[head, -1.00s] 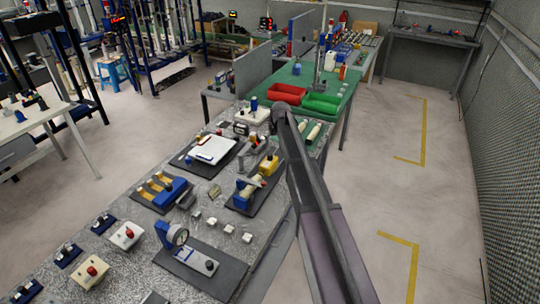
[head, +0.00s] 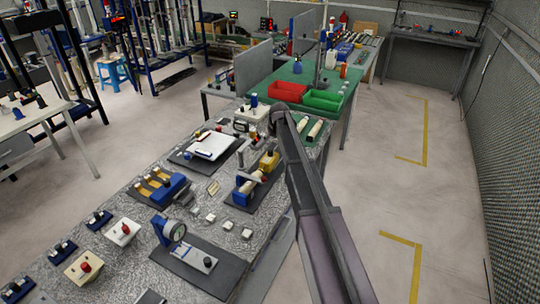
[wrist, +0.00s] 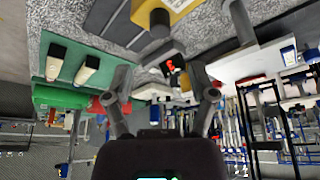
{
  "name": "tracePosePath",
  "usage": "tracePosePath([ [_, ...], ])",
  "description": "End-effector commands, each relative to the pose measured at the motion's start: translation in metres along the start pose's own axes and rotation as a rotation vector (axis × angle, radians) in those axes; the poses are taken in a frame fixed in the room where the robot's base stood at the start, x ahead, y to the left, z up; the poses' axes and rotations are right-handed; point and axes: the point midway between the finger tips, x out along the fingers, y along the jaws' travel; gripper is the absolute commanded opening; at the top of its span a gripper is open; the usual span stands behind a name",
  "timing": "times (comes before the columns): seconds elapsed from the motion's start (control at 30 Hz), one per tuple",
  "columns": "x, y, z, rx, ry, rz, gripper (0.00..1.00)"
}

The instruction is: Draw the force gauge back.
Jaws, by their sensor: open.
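A yellow block (head: 269,161) sits on the fixture with a blue clamp and a pale cylinder, on the grey speckled bench. It also shows at the top of the wrist view (wrist: 163,8), with a dark grey end. I cannot tell if it is the force gauge. A round dial gauge (head: 179,231) on a blue mount stands on a dark plate at the bench's near end. My gripper (wrist: 160,76) is open, its two fingers spread with nothing between them. In the head view, it is small and partly lost behind my arm, close to the yellow block.
A white tray (head: 208,145) on a dark mat, a blue block with orange parts (head: 165,187) and several small white blocks crowd the bench. A red bin (head: 289,91) and a green bin (head: 322,101) stand beyond. The floor to the right is clear.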

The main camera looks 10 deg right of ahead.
Motion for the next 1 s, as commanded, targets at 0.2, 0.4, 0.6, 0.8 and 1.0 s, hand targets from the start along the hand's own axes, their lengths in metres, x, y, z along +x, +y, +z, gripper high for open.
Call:
tracePosePath([
  [0.2,0.023,0.000,0.001,0.000,0.000,0.000,0.73],
  [0.4,0.039,0.001,0.001,0.001,0.000,0.000,0.73],
  [0.6,0.056,0.001,0.001,0.001,0.000,0.001,0.73],
  [0.8,0.072,0.001,0.001,0.001,0.000,0.001,0.73],
  [1.0,0.085,0.002,0.001,0.001,0.000,0.001,0.73],
])
